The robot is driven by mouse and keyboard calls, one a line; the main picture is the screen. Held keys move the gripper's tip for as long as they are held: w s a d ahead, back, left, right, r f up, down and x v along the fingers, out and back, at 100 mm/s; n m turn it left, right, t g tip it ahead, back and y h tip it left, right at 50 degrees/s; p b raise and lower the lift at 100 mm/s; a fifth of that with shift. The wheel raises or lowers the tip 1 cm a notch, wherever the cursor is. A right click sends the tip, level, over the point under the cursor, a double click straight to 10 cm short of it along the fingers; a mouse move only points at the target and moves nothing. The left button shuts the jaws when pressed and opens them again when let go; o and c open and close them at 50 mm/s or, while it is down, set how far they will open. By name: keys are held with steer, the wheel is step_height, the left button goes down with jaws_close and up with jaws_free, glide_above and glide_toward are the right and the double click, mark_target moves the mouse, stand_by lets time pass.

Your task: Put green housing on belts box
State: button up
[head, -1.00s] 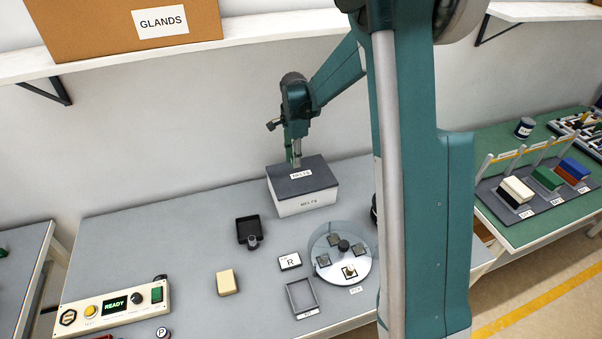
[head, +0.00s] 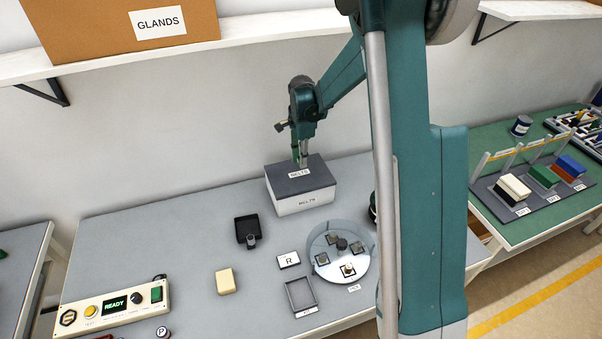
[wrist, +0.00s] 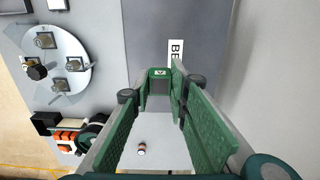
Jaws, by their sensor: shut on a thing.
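The belts box (head: 303,200) is a white carton with a dark grey lid, labelled BELTS on the lid and front, at the back of the grey bench. My gripper (head: 302,163) points down over the lid's back part. In the wrist view, my gripper (wrist: 164,88) is shut on a small green piece with a white mark, which looks like the green housing (wrist: 159,73). The fingers hide much of it. The lid (wrist: 210,30) lies beneath it. I cannot tell whether the piece touches the lid.
A control panel (head: 115,306) is at front left. Coloured blocks (head: 545,176) sit on the right bench.

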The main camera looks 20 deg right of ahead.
mark_target(301, 178)
steer(key=shift+f, duration=1.85)
steer(key=shift+f, duration=0.15)
steer(key=shift+f, duration=1.75)
steer(key=shift+f, duration=0.2)
steer(key=o, duration=0.8)
steer(key=shift+r, duration=0.25)
steer(key=shift+r, duration=6)
